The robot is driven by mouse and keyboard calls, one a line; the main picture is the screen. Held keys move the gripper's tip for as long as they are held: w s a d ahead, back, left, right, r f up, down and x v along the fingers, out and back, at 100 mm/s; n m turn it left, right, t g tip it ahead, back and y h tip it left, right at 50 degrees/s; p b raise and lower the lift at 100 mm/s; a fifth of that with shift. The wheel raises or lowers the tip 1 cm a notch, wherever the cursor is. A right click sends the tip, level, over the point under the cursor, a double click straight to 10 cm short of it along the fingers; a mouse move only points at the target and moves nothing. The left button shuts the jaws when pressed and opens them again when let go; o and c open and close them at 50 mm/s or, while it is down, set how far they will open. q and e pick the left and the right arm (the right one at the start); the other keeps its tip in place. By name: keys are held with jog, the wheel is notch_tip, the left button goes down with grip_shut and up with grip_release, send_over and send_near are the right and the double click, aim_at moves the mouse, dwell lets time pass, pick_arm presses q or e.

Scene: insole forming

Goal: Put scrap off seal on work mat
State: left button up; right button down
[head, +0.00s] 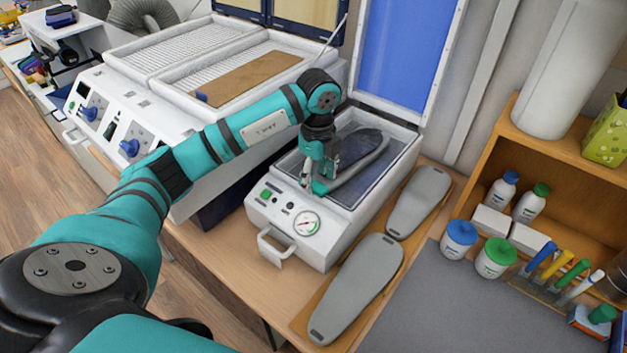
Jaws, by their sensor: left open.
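My left gripper (321,178) points down at the front rim of the open white press (288,222), its fingers apart. A small teal piece (320,188), which looks like the scrap, lies at the front rim where the seal runs, right at the fingertips. The gripper partly hides it, and I cannot tell whether they touch. Inside the press lies a dark insole form (362,146) on a grey base. The grey work mat (450,305) covers the bench at the lower right, bare in its visible middle. My right gripper is not in view.
Two grey insole forms (357,287) (419,202) lie on a wooden board between press and mat. Blue-lidded (459,239) and green-lidded jars (496,258) and pens (560,268) stand along the mat's back edge. The press's blue lid (405,50) stands raised; a white oven is at left.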

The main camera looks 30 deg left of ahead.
pick_arm(q)
jog(key=shift+f, duration=1.15)
jog(key=c, duration=0.7)
jog(key=shift+c, duration=0.5)
jog(key=shift+r, duration=0.2)
